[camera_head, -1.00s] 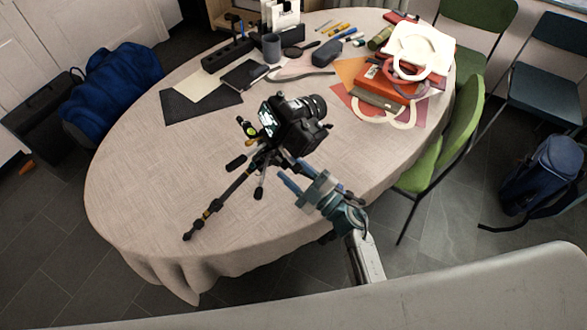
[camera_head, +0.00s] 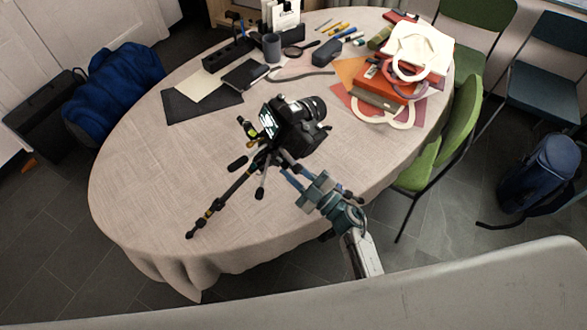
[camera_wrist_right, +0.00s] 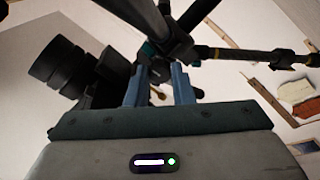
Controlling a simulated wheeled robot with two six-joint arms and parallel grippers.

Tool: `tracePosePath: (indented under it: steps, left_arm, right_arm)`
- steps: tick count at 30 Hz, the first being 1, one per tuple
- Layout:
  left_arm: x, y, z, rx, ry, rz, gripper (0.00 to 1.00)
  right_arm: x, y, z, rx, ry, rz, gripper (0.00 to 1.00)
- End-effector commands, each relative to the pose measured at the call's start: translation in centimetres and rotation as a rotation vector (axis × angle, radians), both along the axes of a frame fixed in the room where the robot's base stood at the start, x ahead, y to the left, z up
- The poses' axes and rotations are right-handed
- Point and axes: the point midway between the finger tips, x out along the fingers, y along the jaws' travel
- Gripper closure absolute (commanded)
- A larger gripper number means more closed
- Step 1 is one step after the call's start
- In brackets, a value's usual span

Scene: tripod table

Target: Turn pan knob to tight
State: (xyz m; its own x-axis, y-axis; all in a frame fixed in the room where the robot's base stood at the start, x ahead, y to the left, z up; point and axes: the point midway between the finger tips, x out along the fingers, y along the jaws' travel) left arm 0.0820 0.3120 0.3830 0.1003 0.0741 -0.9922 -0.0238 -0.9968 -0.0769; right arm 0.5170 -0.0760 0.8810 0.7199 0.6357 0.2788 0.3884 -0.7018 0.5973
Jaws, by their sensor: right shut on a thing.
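A black camera (camera_head: 295,122) with a lit screen sits on a dark tripod (camera_head: 225,203) that stands on the table. My right gripper (camera_head: 289,174) reaches from the lower right to the tripod head, just below the camera. In the right wrist view its two blue fingers (camera_wrist_right: 158,88) are on either side of a small dark part, which I take to be the pan knob (camera_wrist_right: 158,94). The gripper is shut on it. The knob is mostly hidden, and its turn angle cannot be read. My left gripper is not in view.
The oval table (camera_head: 140,190) has a pale cloth and is clear at left. A dark folder (camera_head: 200,106) and a black notebook (camera_head: 245,74) lie behind. A green chair (camera_head: 455,130) stands at the right edge.

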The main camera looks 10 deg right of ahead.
Motion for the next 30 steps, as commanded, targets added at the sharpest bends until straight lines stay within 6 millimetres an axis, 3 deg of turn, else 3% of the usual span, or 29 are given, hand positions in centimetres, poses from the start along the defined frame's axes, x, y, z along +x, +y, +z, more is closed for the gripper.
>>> tracePosePath:
  steps: [1,2,5,16,30]
  left_arm:
    - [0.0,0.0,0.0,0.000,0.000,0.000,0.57]
    - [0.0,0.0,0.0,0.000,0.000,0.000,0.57]
    - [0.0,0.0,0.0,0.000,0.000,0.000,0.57]
    - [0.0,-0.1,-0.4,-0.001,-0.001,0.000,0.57]
    - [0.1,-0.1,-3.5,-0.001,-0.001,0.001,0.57]
  right_arm:
    - [0.0,0.0,0.0,0.000,0.000,0.000,1.00]
    - [0.0,0.0,0.0,0.000,0.000,0.000,0.73]
    - [0.0,0.0,0.0,-0.001,-0.001,0.000,0.57]
    - [-0.6,-0.5,-0.4,-0.003,0.000,0.000,0.57]
    - [-6.7,-5.9,-3.0,-0.004,0.000,0.001,0.57]
